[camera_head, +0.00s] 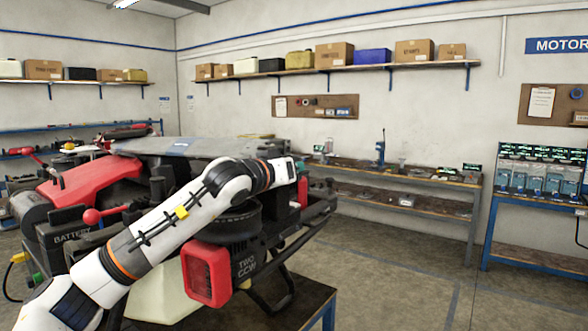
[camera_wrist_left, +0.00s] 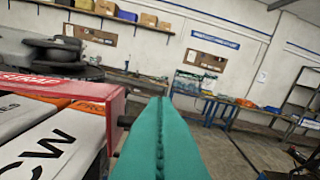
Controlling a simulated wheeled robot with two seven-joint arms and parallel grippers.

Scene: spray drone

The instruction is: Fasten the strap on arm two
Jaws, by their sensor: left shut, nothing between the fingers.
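The spray drone (camera_head: 105,178) stands on a dark-topped bench at the left of the head view, with a red shell and a "BATTERY" label. A dark block marked "TWO CCW" (camera_head: 246,267) is on its near right side, beside a red square frame (camera_head: 207,274). My left arm crosses in front of the drone; its fingers are hidden in the head view. In the wrist view my left gripper (camera_wrist_left: 161,104) shows teal fingers shut together and empty. A red-edged part (camera_wrist_left: 112,112) with lettering lies just left of them. I cannot make out a strap for certain.
The bench under the drone (camera_head: 290,300) ends right of the block. Open floor (camera_head: 385,285) lies to the right. A wall workbench (camera_head: 400,178) with tools and a blue-framed rack (camera_head: 535,205) stand farther back. Boxes sit on high shelves.

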